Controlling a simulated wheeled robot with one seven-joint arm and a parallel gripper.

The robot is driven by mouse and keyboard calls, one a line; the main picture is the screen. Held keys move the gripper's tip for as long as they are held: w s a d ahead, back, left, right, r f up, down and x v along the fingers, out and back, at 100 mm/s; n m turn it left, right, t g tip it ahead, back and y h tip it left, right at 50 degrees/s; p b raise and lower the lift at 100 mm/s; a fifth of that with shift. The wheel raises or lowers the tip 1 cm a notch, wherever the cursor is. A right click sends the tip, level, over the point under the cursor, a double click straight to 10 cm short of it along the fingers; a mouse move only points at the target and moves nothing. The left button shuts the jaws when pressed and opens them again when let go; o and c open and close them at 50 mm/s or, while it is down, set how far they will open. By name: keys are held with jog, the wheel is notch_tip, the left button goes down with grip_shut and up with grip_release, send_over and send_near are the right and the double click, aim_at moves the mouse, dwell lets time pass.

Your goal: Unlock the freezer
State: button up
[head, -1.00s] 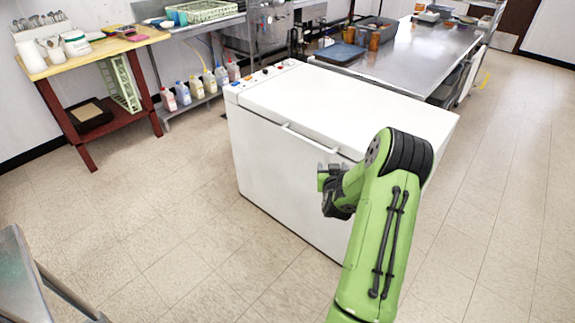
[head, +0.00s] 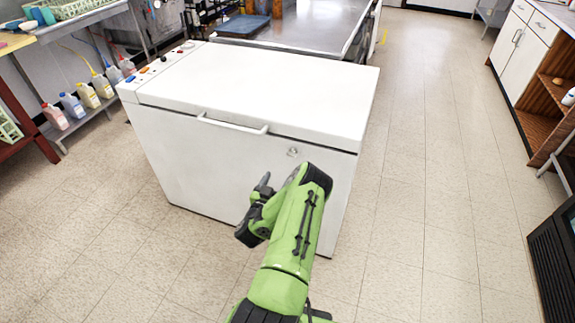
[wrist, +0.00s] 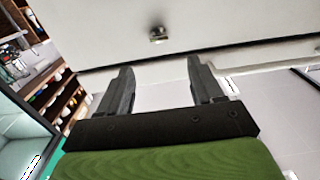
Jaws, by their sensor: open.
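The white chest freezer (head: 230,165) stands in the middle of the head view with its lid down and a bar handle (head: 232,124) on the front edge. A small round metal lock (head: 293,152) sits on the front face, right of the handle. In the wrist view the lock (wrist: 158,35) shows above and between my fingers, with something small standing out from it. I cannot tell whether that is a key. My gripper (wrist: 158,78) is open and empty, and apart from the lock. In the head view my gripper (head: 264,183) is in front of the freezer, lower left of the lock.
A steel table (head: 310,28) stands behind the freezer. Several coloured bottles (head: 88,96) line a low shelf at the left. A wooden cabinet (head: 540,110) is at the right, with a dark appliance (head: 556,265) nearer. The floor (head: 440,200) right of the freezer is clear.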

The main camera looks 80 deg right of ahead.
aim_at(291, 156)
jog(key=d+b, duration=0.1)
jog(key=d, duration=0.3)
jog(key=s+d+b, duration=0.1)
jog(key=d, duration=0.3)
jog(key=d+b, duration=0.1)
jog(key=d, duration=0.3)
jog(key=shift+s+d+r, duration=0.1)
jog(key=shift+s+d, duration=0.1)
jog(key=shift+d, duration=0.05)
jog(key=c, duration=1.1)
jog(key=shift+o, duration=0.2)
